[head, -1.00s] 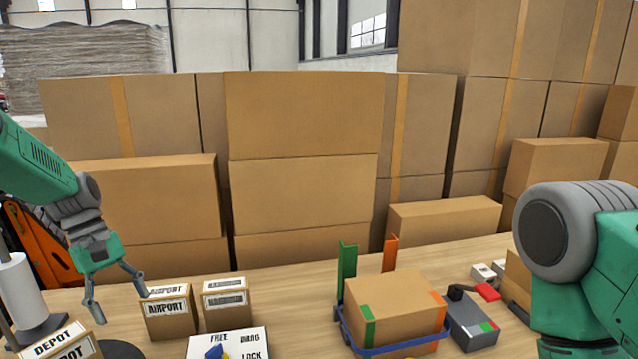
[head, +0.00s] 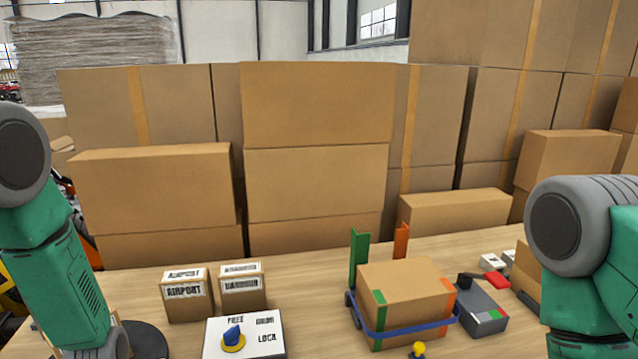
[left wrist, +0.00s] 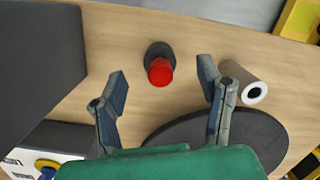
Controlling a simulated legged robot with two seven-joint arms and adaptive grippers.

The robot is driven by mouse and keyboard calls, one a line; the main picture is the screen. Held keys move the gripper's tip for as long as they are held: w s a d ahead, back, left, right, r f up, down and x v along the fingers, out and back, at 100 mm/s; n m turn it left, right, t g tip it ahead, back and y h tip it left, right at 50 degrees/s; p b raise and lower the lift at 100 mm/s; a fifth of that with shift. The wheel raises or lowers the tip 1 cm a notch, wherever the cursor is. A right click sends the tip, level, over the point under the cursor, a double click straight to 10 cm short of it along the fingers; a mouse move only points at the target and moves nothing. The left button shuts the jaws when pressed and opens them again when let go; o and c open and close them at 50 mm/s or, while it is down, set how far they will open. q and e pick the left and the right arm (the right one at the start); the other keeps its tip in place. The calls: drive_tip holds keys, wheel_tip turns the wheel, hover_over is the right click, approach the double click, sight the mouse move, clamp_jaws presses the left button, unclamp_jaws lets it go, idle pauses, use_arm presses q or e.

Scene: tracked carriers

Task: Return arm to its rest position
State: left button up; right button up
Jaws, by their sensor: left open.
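My left arm comes in at the left edge of the head view, and its gripper is out of that view. In the left wrist view my left gripper (left wrist: 162,95) is open, its two fingers apart with nothing between them. Beyond its fingertips a red button-like knob (left wrist: 160,70) on a dark base stands on the wooden table (left wrist: 190,30). A white-ended roll (left wrist: 253,93) lies by the right finger. My right arm shows at the right edge of the head view, with its gripper out of view.
Two small labelled boxes (head: 187,296) stand behind a white panel with a blue knob (head: 233,337). A carton (head: 405,290) sits in a blue-rimmed carrier (head: 400,333). A grey box (head: 482,306) with a red lever stands right of it. Large cartons (head: 315,185) wall off the back.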

use_arm(q)
drive_tip(key=s+d+f+m+t, duration=0.1)
drive_tip(key=s+d+m, duration=0.25)
drive_tip(key=s, duration=0.65)
drive_tip(key=s+d+f+m+t, duration=0.1)
drive_tip(key=s+d+f+m, duration=0.2)
drive_tip(key=s, duration=0.8)
drive_tip(key=w+f+b, duration=0.3)
drive_tip(key=f+b, duration=1.1)
drive_tip(key=b, duration=0.1)
drive_tip(key=shift+w+f+m+y+b, duration=0.2)
drive_tip(key=shift+w+m+y+b, duration=0.1)
drive_tip(key=shift+m, duration=0.15)
use_arm(e)
wheel_tip(320, 180, down, 16)
drive_tip(key=shift+d+r, duration=0.15)
drive_tip(key=shift+d, duration=0.1)
use_arm(q)
drive_tip(key=shift+d, duration=0.25)
use_arm(e)
drive_tip(key=shift+d, duration=0.1)
